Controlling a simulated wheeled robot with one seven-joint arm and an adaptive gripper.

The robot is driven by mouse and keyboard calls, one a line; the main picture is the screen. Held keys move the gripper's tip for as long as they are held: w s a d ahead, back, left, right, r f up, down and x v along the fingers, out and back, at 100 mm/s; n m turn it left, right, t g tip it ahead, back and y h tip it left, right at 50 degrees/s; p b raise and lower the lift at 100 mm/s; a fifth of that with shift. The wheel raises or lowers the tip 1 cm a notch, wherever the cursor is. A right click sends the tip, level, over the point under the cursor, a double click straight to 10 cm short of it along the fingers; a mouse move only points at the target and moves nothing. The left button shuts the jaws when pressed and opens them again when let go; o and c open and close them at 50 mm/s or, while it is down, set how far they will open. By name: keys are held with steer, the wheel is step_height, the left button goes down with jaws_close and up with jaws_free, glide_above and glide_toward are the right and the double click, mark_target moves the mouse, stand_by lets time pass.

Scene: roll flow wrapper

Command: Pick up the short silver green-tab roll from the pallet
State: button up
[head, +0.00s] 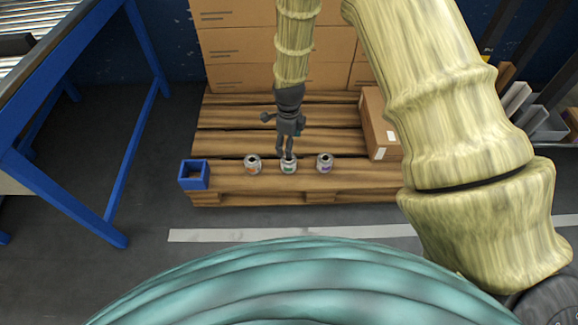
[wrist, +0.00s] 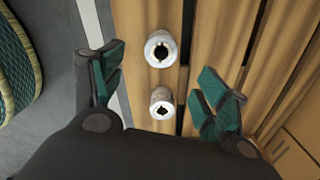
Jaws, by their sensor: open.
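The short silver green-tab roll (head: 289,167) stands at the front of the wooden pallet (head: 232,182), in the middle of a row of three. My gripper (head: 285,154) points down just above and behind it in the head view, its fingertips partly overlapping the roll's top. In the wrist view my gripper (wrist: 160,80) is open, with its green-padded fingers spread wide and nothing between the pads. Two silver rolls, an upper one (wrist: 151,52) and a lower one (wrist: 154,111), show below the fingers. Their tabs are not visible there, so I cannot tell which is green.
An orange-tab roll (head: 252,166) stands on the left and a purple-tab roll (head: 324,165) on the right, both close by. A blue open box (head: 193,183) sits at the pallet's left corner. Cartons (head: 235,58) are stacked behind; another carton (head: 374,115) stands at right.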

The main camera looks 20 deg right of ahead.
mark_target(289, 163)
step_height(289, 163, down, 5)
steer(key=shift+b, duration=0.95)
steer(key=shift+w+f+b, duration=0.15)
steer(key=shift+f+b, duration=1.55)
steer(key=shift+f, duration=0.8)
steer(key=c, duration=1.2)
